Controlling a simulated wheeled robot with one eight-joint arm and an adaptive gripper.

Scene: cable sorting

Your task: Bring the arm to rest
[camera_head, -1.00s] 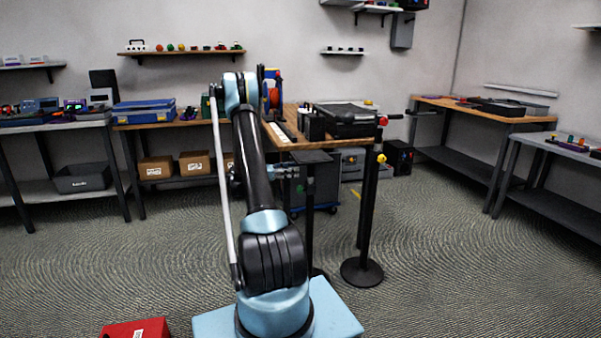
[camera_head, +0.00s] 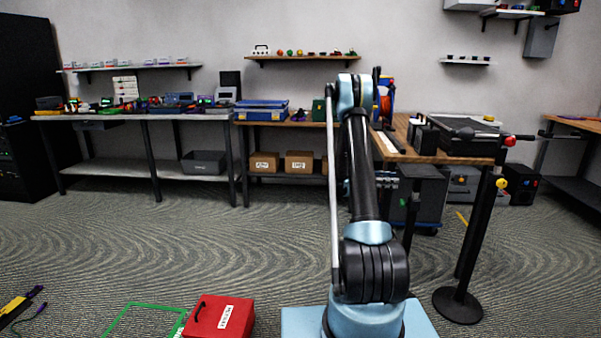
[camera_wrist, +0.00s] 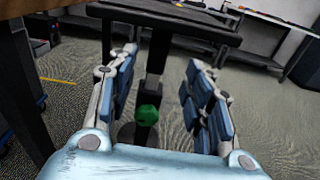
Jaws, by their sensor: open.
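My arm (camera_head: 362,180) stands raised in the head view, bent at its top joint beside the wooden workbench. My gripper (camera_wrist: 163,75) is open in the wrist view, its two blue-padded fingers spread wide with nothing held. In the head view the gripper is mostly hidden behind the arm. A dark post with a flat top (camera_wrist: 165,14) shows beyond and between the fingers.
The wooden workbench (camera_head: 440,157) carries a black case (camera_head: 465,136). A black stand (camera_head: 458,304) is right of my arm. A red box (camera_head: 218,317) and green floor outline (camera_head: 143,306) lie left of my base. Side benches line the wall; the middle-left floor is open.

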